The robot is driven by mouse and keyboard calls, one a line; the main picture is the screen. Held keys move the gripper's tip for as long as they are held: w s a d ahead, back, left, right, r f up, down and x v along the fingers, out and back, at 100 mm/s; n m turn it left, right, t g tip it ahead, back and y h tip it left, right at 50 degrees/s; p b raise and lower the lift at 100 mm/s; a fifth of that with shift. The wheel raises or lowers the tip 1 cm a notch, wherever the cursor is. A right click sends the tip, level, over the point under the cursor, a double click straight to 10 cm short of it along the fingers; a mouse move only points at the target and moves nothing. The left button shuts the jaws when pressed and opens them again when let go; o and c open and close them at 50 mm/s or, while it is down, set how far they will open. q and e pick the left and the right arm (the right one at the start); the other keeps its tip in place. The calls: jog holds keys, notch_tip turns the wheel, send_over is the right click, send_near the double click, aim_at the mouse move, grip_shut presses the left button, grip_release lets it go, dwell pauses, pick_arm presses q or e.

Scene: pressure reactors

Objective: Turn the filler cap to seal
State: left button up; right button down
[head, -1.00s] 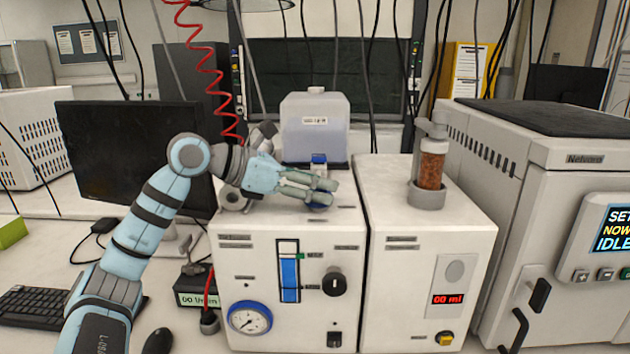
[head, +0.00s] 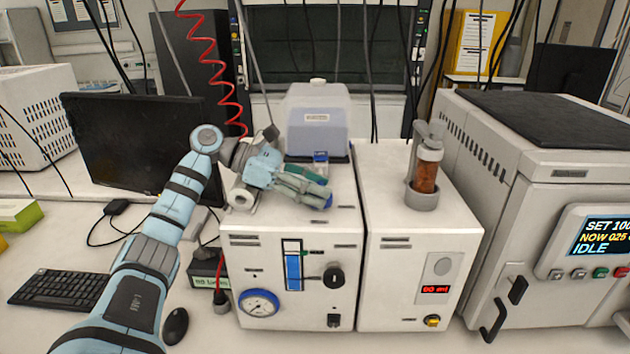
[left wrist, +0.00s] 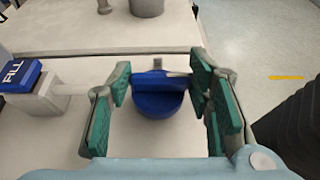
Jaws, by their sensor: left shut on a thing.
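The filler cap is a round blue cap with a raised grip bar, on top of the left white unit (head: 245,215). The cap (left wrist: 158,100) shows between the fingers in the left wrist view, and only a sliver of it shows past the fingertips in the head view. My left gripper (head: 318,192) reaches in from the left, low over the unit's top, with its green-padded fingers on either side of the cap's bar. It is shut on the cap. A blue block marked FILL (left wrist: 18,75) stands beside the cap. My right gripper is not in view.
A translucent tank (head: 317,125) stands behind the cap. A second white unit (head: 405,250) with a brown-filled cylinder (head: 425,175) is to the right, then a large reactor cabinet (head: 560,200) whose screen reads IDLE. A monitor (head: 135,145) stands behind my left arm.

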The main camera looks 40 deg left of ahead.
pick_arm(q)
jog(key=o, duration=1.2)
jog(key=shift+c, duration=0.2)
jog(key=shift+a, duration=0.1)
jog(key=shift+s, duration=0.1)
jog(key=v, duration=1.2)
jog(key=shift+s+f, duration=0.1)
